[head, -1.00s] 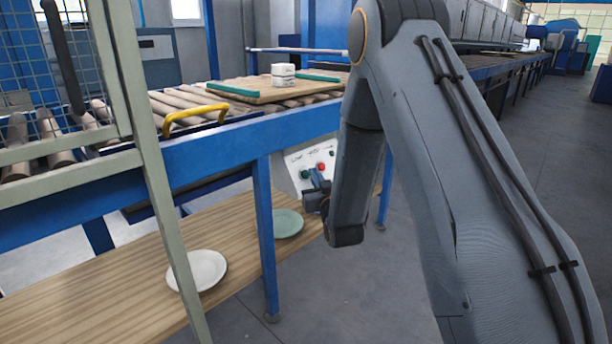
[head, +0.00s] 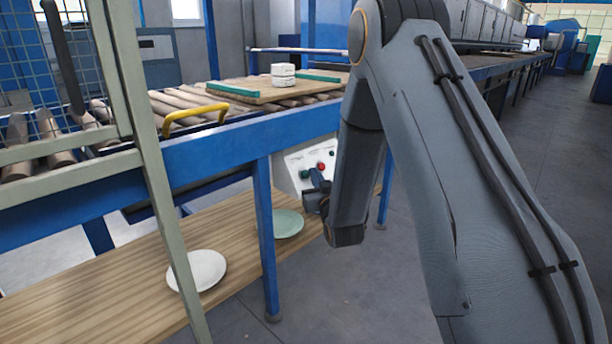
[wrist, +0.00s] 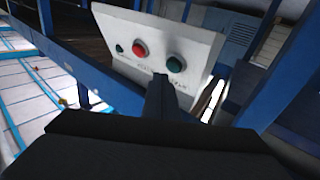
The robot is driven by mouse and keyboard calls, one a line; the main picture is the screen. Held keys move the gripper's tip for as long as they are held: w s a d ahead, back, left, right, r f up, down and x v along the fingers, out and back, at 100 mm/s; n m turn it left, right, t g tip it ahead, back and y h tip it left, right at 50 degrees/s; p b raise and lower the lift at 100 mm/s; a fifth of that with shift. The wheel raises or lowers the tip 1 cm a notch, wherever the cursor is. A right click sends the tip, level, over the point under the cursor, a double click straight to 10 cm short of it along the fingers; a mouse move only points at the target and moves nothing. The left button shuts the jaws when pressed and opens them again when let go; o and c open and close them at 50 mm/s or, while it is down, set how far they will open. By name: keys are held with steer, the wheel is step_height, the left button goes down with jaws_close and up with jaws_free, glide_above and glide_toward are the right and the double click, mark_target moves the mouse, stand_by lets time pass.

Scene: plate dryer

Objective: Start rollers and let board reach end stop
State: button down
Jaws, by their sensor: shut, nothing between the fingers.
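The board (head: 245,97) is a flat wooden panel with teal strips along two edges and white blocks (head: 283,80) stacked on it. It lies on the rollers (head: 180,103) in the head view. A pale control panel (head: 297,160) sits under the blue frame. It carries a red button (wrist: 139,50), a larger green button (wrist: 175,64) and a smaller green one (wrist: 119,48) in the wrist view. My gripper (head: 317,178) is shut and empty in front of the panel. In the wrist view its tips (wrist: 160,82) are just below the larger green button; contact cannot be told. The end stop cannot be made out.
A wooden shelf (head: 100,290) below holds a white plate (head: 203,268) and a green plate (head: 286,224). A blue leg (head: 265,240) stands left of the panel. A mesh guard (head: 150,190) and yellow handle (head: 190,113) are at left. The right floor (head: 560,150) is clear.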

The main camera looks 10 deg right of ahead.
steer(key=shift+w+a+f, duration=0.25)
steer(key=shift+w, duration=0.1)
